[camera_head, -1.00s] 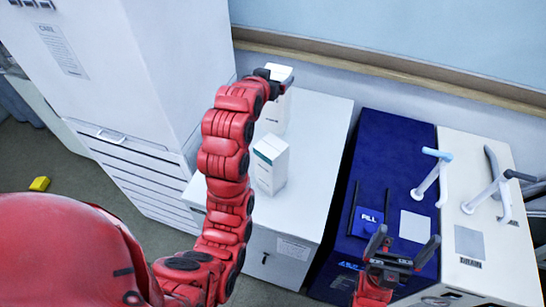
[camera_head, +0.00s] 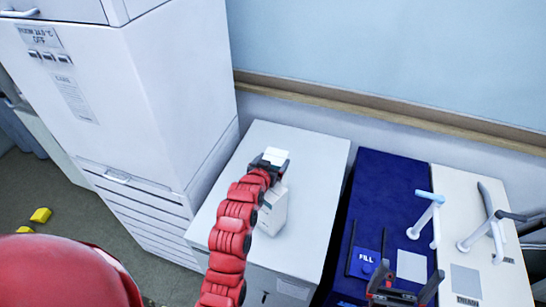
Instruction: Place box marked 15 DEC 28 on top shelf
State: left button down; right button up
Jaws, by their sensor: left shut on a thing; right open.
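A small white box (camera_head: 276,155) is held in my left gripper (camera_head: 273,163) above the white cabinet's top. Mostly its upper end shows; the gripper and arm hide much of it. A second white box (camera_head: 278,212) stands upright on that cabinet, below the held one in the picture and partly behind my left arm. I cannot read a date on either box. My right gripper (camera_head: 404,285) is open and empty at the lower right, in front of the blue unit. I cannot identify a top shelf in this view.
A tall white appliance (camera_head: 170,105) stands at the left. The low white cabinet (camera_head: 310,160) has free room around the box. A blue unit (camera_head: 385,190) and a cream unit (camera_head: 455,190) with upright handles stand at the right. Yellow objects (camera_head: 41,215) lie on the floor.

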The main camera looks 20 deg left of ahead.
pick_arm(q)
grip_release()
